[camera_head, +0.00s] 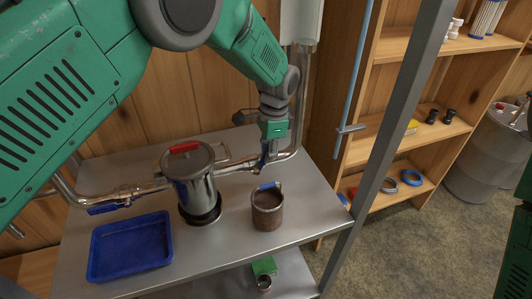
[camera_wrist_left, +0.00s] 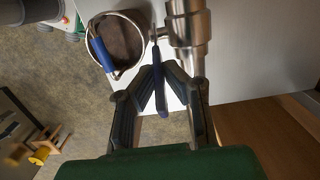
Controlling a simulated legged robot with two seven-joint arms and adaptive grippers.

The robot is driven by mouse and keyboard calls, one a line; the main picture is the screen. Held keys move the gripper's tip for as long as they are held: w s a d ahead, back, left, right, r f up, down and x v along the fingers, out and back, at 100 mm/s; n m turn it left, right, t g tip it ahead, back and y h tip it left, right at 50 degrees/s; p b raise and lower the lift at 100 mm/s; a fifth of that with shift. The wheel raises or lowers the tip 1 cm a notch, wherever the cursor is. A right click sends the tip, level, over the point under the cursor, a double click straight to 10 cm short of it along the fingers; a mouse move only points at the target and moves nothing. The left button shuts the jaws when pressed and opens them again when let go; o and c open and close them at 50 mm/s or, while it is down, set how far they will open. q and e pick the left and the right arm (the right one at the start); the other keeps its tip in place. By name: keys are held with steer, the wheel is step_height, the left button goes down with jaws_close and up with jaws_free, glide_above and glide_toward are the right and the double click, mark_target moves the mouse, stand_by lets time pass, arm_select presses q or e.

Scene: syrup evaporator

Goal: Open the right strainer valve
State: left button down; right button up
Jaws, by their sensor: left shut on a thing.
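The steel strainer (camera_head: 195,183) with a red-handled lid stands on the metal table, with pipes on both sides. The right strainer valve (camera_head: 254,167) sits on the pipe to its right. Its blue lever (camera_wrist_left: 159,88) shows between my fingers in the left wrist view, beside the steel pipe (camera_wrist_left: 188,32). My left gripper (camera_head: 264,156) reaches down from above and is shut on the lever; its fingertips (camera_wrist_left: 158,78) lie on either side of it. In the head view the gripper mostly hides the lever. My right gripper is not in view.
A brown-filled cup (camera_head: 267,210) with a blue handle stands close in front of the valve. A blue tray (camera_head: 130,246) lies front left, below the left valve's blue lever (camera_head: 103,208). A grey frame post (camera_head: 390,135) rises on the right, before wooden shelves (camera_head: 413,134).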

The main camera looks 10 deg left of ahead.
arm_select(q)
steer(key=shift+w+r, duration=0.15)
steer(key=shift+w, duration=0.05)
steer(key=c, duration=1.7)
jaws_free()
steer(key=shift+d, duration=0.25)
steer(key=r, duration=0.4)
steer(key=d+r, duration=0.1)
steer(key=r, duration=0.2)
steer(key=w+r, duration=0.1)
steer(key=r, duration=0.3)
steer(key=shift+d+r, duration=0.15)
steer(key=shift+r, duration=0.2)
